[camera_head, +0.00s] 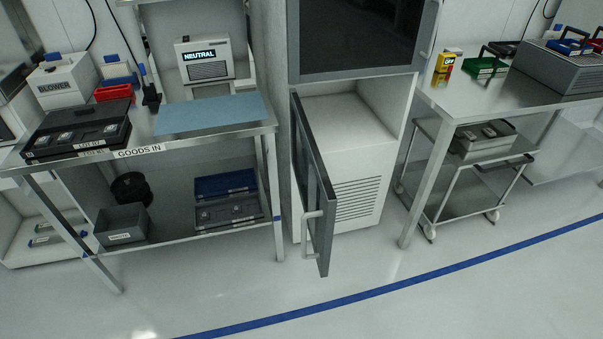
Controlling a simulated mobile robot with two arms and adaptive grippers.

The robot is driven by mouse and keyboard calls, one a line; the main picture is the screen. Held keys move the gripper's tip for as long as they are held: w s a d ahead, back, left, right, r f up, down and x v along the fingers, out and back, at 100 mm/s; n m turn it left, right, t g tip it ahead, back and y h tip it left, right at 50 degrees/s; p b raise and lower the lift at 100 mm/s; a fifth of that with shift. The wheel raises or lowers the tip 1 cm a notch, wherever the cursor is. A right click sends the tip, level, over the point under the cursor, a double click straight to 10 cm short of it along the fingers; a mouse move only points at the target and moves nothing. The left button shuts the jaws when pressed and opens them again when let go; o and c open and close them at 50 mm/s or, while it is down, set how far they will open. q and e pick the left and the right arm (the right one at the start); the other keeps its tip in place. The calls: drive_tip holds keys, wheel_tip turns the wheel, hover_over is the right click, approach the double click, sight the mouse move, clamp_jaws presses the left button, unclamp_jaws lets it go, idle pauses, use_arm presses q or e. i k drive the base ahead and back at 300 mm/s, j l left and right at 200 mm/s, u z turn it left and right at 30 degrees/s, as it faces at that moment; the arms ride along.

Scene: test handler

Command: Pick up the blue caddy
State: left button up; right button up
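A small blue caddy (569,47) with a dark handle sits on top of the grey vented unit (560,70) on the right-hand bench, near the right edge of the view. A green caddy (484,68) with a dark handle stands on the bench to the left of that unit. A red item (597,44) is beside the blue caddy, cut by the picture's edge. Neither of my grippers is in view.
A cabinet door (314,190) stands open into the floor space at the middle. A wheeled cart (468,180) is under the right bench (455,97). The goods-in bench (200,143) is at left. The front floor is clear, with a blue line (400,285).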

sight(554, 44)
drive_tip(key=z, duration=1.4)
drive_tip(key=i, duration=0.25)
